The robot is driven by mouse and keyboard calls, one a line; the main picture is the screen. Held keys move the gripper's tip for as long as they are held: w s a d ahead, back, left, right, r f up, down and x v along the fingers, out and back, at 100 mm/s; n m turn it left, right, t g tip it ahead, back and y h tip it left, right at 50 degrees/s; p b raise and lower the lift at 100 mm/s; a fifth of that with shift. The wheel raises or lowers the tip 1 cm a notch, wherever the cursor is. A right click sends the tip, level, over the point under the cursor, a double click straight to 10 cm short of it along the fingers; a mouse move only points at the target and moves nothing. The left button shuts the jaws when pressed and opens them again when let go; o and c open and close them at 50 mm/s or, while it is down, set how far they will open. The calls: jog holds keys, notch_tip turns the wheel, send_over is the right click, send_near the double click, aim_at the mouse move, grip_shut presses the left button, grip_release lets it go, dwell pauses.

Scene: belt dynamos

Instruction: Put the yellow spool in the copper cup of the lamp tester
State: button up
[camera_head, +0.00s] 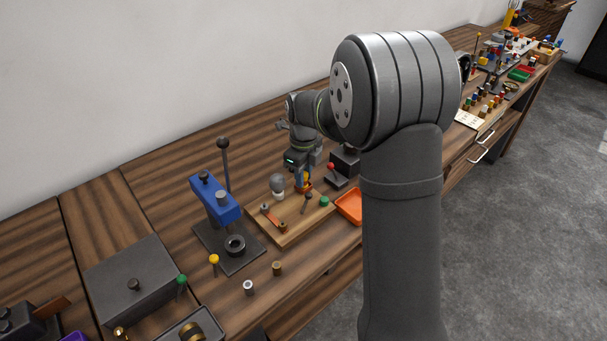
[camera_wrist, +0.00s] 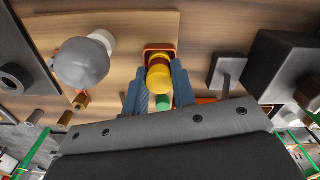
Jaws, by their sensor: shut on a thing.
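The lamp tester is a pale wooden board (camera_head: 288,236) with a grey bulb (camera_head: 278,186), which shows large at the left of the wrist view (camera_wrist: 82,62). The copper cup (camera_head: 303,188) stands on the board beside the bulb; its orange-brown rim (camera_wrist: 160,47) shows in the wrist view. My gripper (camera_wrist: 160,85) is shut on the yellow spool (camera_wrist: 159,76), with one blue-grey finger on each side. The spool overlaps the cup in the wrist view. The fingers and spool hide the near part of the cup, so I cannot tell whether the spool is inside or just above it.
A blue press (camera_head: 215,200) with a tall lever stands left of the board, and an orange tray (camera_head: 349,207) lies to its right. A dark box (camera_head: 345,160) stands close behind my gripper. Small loose spools (camera_head: 277,268) stand near the front edge. My arm hides part of the bench.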

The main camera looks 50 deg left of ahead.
jog(key=shift+f, duration=0.1)
jog(key=o, duration=1)
notch_tip(320, 180, up, 12)
jog(key=shift+r, duration=0.15)
notch_tip(320, 180, down, 12)
jog(key=shift+r, duration=1.75)
